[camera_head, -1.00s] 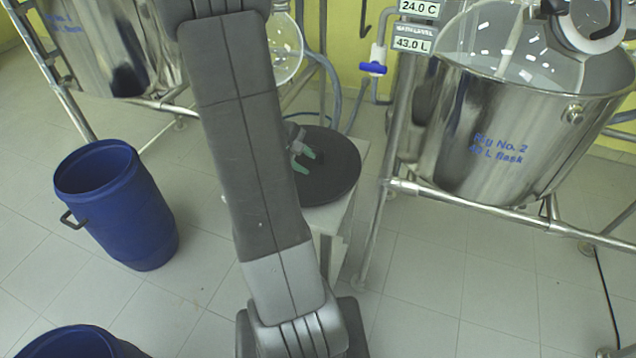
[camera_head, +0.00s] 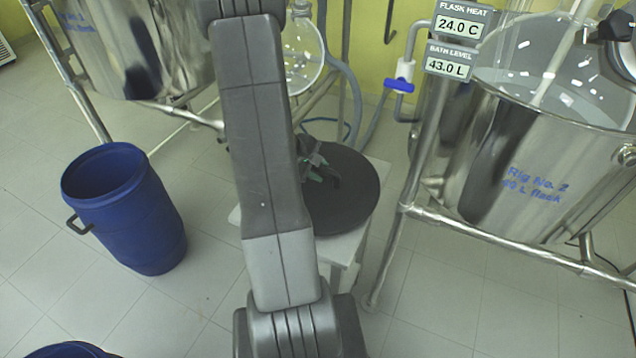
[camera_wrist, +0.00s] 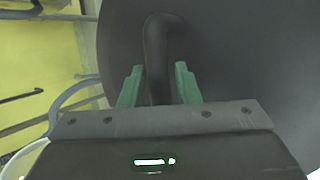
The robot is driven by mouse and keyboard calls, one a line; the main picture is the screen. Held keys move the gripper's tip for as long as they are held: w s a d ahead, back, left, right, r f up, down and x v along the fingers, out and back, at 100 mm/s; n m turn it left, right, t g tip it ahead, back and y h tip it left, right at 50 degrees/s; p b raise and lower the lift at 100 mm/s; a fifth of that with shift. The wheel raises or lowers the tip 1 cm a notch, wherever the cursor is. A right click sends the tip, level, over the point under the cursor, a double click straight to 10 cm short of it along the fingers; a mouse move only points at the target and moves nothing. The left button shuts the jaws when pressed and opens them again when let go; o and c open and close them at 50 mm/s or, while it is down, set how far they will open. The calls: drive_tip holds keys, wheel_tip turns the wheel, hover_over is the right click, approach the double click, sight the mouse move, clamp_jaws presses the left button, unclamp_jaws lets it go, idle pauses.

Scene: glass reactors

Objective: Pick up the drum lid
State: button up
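The drum lid (camera_head: 350,205) is a round black disc lying on a small white table, partly hidden behind my arm in the head view. It fills much of the wrist view (camera_wrist: 245,75), with its black bar handle (camera_wrist: 157,55) standing out from it. My gripper (camera_head: 318,170) is at the lid's handle. In the wrist view my gripper's green fingers (camera_wrist: 158,80) are open on either side of the handle, with a gap visible on both sides. Whether the fingertips touch the lid's surface cannot be told.
The white table (camera_head: 345,250) stands between two steel reactor rigs. The right rig's steel bath (camera_head: 500,160) and its frame legs (camera_head: 395,245) are close to the table. An open blue drum (camera_head: 140,225) stands left; another blue rim (camera_head: 65,351) shows at bottom left. Floor between is clear.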

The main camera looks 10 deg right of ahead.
clamp_jaws()
idle(1.3)
